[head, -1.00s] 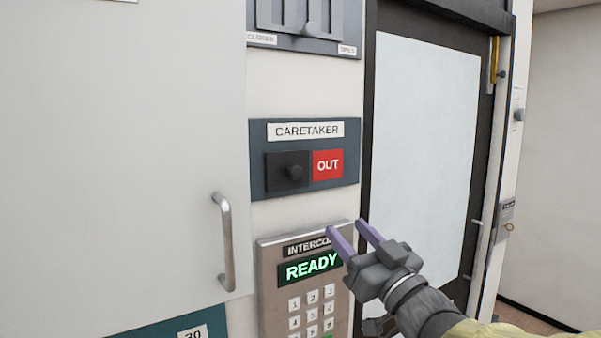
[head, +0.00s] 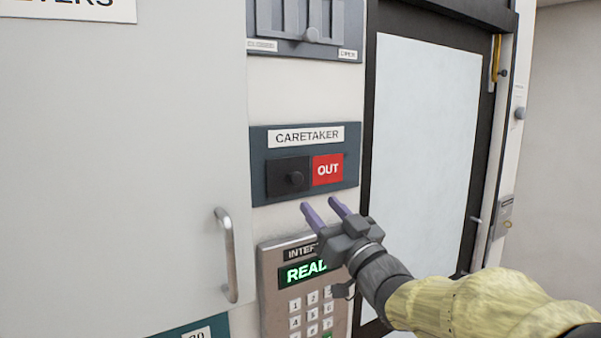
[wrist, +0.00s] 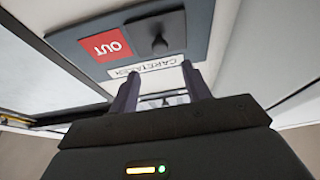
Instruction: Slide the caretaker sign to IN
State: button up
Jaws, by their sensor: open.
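The caretaker sign (head: 304,198) is a blue-grey plate on the wall with a white CARETAKER label. Its black slider (head: 275,178) with a round knob (head: 294,179) covers the left half, and a red OUT panel (head: 328,169) shows on the right. My gripper (head: 325,206) is open and empty, with purple fingers, just below the plate's right half in the head view. In the wrist view the sign (wrist: 187,39) appears upside down beyond my fingers (wrist: 160,82), with the knob (wrist: 159,44) visible and nothing between the fingers.
An intercom keypad (head: 270,285) reading READY is below the sign, partly hidden by my gripper. A slider panel (head: 350,40) is above. A grey cabinet door with a metal handle (head: 228,255) is at left. A dark-framed door (head: 425,150) is at right.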

aim_at(298, 180)
jog(key=p+x, duration=0.4)
jog(key=x, duration=0.5)
jog(key=shift+w+a, duration=0.1)
jog(key=shift+a, duration=0.05)
jog(key=shift+c, duration=0.5)
grip_shut()
